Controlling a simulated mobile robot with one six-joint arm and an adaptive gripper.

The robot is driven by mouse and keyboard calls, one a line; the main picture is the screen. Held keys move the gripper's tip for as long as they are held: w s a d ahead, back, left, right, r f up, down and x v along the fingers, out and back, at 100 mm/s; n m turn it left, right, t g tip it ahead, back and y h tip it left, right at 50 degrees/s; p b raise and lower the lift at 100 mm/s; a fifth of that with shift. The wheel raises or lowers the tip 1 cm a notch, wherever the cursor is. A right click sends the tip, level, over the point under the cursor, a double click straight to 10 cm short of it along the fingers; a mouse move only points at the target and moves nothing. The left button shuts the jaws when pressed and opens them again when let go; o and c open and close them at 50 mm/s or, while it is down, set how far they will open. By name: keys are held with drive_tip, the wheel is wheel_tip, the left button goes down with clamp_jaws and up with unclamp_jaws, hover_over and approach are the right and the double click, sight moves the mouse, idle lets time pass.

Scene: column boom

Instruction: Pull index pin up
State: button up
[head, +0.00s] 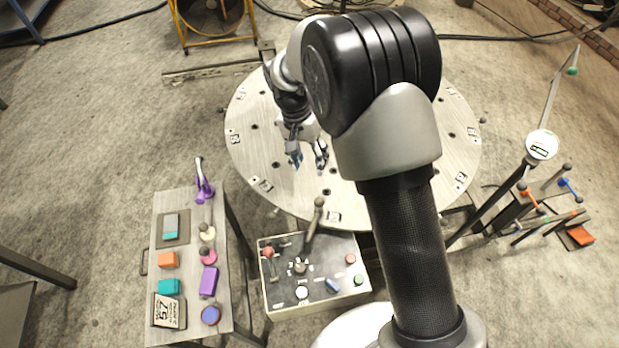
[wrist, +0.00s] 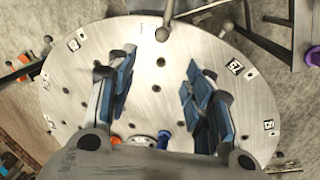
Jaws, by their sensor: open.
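A grey ball-topped lever (head: 319,202) stands at the front edge of the round plate, leaning over the control box. It also shows as a ball (wrist: 162,34) at the top of the wrist view. I cannot tell for certain whether it is the index pin; no part is clearly marked as that. My gripper (head: 308,154) is over the round plate (head: 262,130), beyond the lever and apart from it. In the wrist view my gripper (wrist: 160,75) has its two blue-padded fingers wide apart, with only bare plate between them. My arm hides the plate's right middle.
The control box (head: 310,304) with coloured buttons is in front of the plate. A side table (head: 160,222) at left holds coloured blocks and a purple clamp (head: 204,190). At right stand a post with a white disc (head: 541,146) and a rack with coloured handles.

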drive_tip(key=b, duration=0.4)
approach(319, 199)
drive_tip(key=f, duration=0.3)
drive_tip(key=d+f, duration=0.1)
drive_tip(key=f, duration=0.5)
drive_tip(key=shift+s+d+f, duration=0.3)
drive_tip(key=shift+d+f, duration=0.05)
drive_tip(key=shift+c, duration=0.3)
clamp_jaws()
drive_tip(key=shift+r+p, duration=0.15)
drive_tip(key=shift+p, duration=0.15)
